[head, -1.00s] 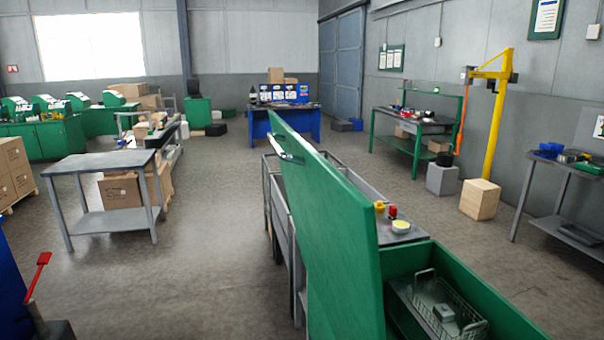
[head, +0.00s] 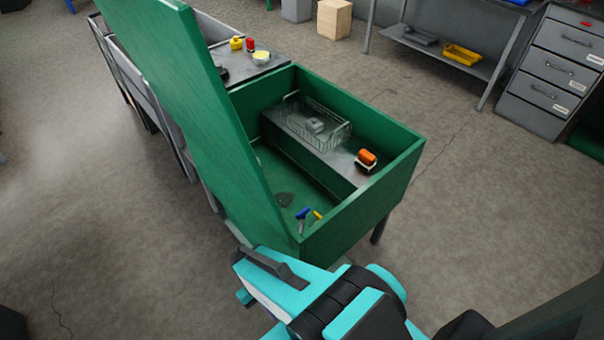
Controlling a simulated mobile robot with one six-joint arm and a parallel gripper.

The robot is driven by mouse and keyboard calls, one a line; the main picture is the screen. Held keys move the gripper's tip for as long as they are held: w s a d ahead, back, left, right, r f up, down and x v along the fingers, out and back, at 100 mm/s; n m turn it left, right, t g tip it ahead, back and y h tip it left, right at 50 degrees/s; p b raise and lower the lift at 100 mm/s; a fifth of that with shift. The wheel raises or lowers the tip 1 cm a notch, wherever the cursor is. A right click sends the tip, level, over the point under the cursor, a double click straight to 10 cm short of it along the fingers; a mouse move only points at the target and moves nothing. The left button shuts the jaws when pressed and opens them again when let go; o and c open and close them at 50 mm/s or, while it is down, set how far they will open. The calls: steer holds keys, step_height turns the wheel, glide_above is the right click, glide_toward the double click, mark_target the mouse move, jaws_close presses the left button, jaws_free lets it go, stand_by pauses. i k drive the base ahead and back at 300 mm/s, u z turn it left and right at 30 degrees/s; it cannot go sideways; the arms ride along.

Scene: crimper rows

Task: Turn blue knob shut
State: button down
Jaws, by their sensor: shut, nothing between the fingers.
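A small blue knob (head: 303,213) on a short stem shows low inside the open green box (head: 385,185), close to its near corner. It is small in the picture, and I cannot tell whether it is open or shut. A small yellow piece (head: 317,214) is just to its right. My gripper (head: 246,276), at the end of my teal and black arm, is outside the box, in front of its near left corner. It is shut and empty, apart from the knob. Its fingertips are hard to make out.
The box's raised green lid (head: 185,110) stands up on the left. A grey ledge inside bears a wire basket (head: 318,125) and an orange piece (head: 367,157). A grey drawer cabinet (head: 550,75) stands at the right. The floor right of the box is clear.

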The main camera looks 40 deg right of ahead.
mark_target(301, 214)
steer(key=u, duration=0.3)
steer(key=k, duration=1.35)
steer(key=u, duration=0.45)
